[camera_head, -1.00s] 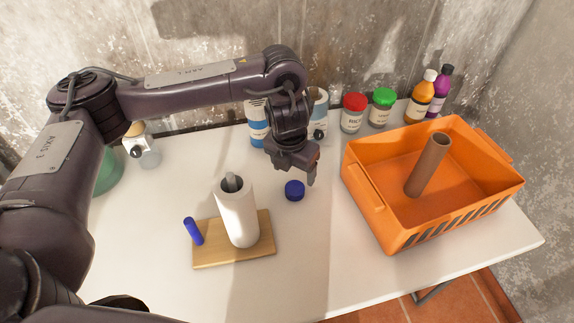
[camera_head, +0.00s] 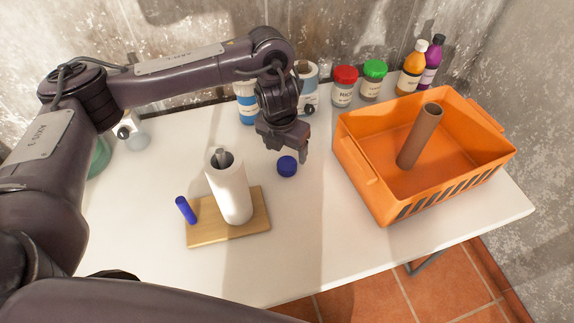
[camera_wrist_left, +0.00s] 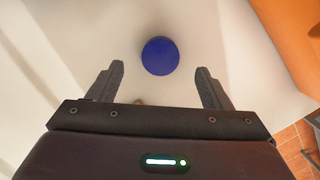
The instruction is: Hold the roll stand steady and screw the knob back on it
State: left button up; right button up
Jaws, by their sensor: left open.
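My left gripper (camera_head: 303,152) is just above and beside the knob. In the left wrist view the knob (camera_wrist_left: 160,56) shows between and slightly beyond the open, empty fingers (camera_wrist_left: 160,70). My right gripper is not in view.
An orange crate (camera_head: 372,206) holding a brown tube (camera_head: 420,136) stands on the right. Red-lidded (camera_head: 344,88) and green-lidded (camera_head: 374,80) jars and two bottles (camera_head: 413,68) line the back. The white table (camera_head: 310,235) is clear in front.

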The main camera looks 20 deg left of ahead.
aim_at(287, 163)
pick_arm(q)
notch_tip(287, 163, down, 5)
jog(key=shift+w+d+f+b, duration=0.1)
jog(key=shift+w+f+b, duration=0.1)
jog(key=shift+b, duration=0.55)
jog(key=shift+r, duration=0.1)
jog(key=c, duration=1)
